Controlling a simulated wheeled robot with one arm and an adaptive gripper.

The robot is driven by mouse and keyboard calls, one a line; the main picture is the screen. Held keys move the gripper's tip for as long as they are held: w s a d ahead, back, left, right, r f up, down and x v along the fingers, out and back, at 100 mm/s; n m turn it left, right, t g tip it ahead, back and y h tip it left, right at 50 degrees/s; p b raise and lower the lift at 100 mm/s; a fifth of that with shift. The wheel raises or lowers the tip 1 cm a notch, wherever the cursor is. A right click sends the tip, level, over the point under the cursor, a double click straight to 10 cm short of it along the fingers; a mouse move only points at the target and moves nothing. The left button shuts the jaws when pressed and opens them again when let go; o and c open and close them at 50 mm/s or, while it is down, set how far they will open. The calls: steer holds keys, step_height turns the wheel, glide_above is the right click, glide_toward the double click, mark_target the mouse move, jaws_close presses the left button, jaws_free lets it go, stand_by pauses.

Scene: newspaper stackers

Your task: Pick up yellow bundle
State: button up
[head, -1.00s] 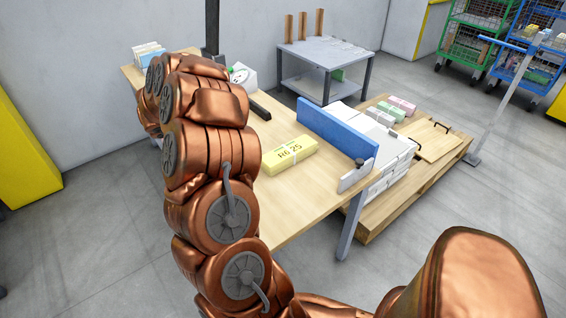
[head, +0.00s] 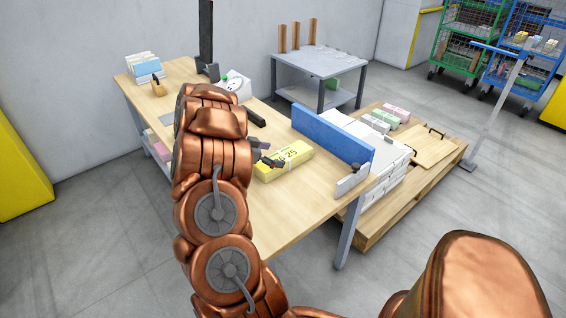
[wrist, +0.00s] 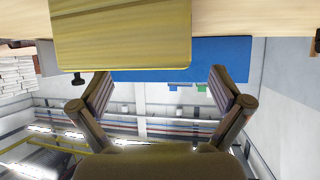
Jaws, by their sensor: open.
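The yellow bundle (head: 284,161) lies flat on the wooden table (head: 290,205), with dark print on its top. My gripper (head: 268,156) is at the bundle's left end in the head view, partly hidden by my arm. In the wrist view my gripper (wrist: 162,88) is open, with its two fingers apart and nothing between them. The yellow bundle also shows in the wrist view (wrist: 122,35), at the top and left of centre, just beyond the fingertips. I cannot tell whether a finger touches it.
A blue upright board (head: 333,135) stands on the table just right of the bundle. Beyond it are white paper stacks on a pallet (head: 375,232). A white device (head: 236,86) and a dark post (head: 206,40) stand at the back. The front of the table is clear.

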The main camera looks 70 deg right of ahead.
mark_target(282, 156)
steer(key=shift+x, duration=1.5)
steer(key=shift+f, duration=0.1)
steer(key=c, duration=1.6)
steer(key=shift+c, duration=0.9)
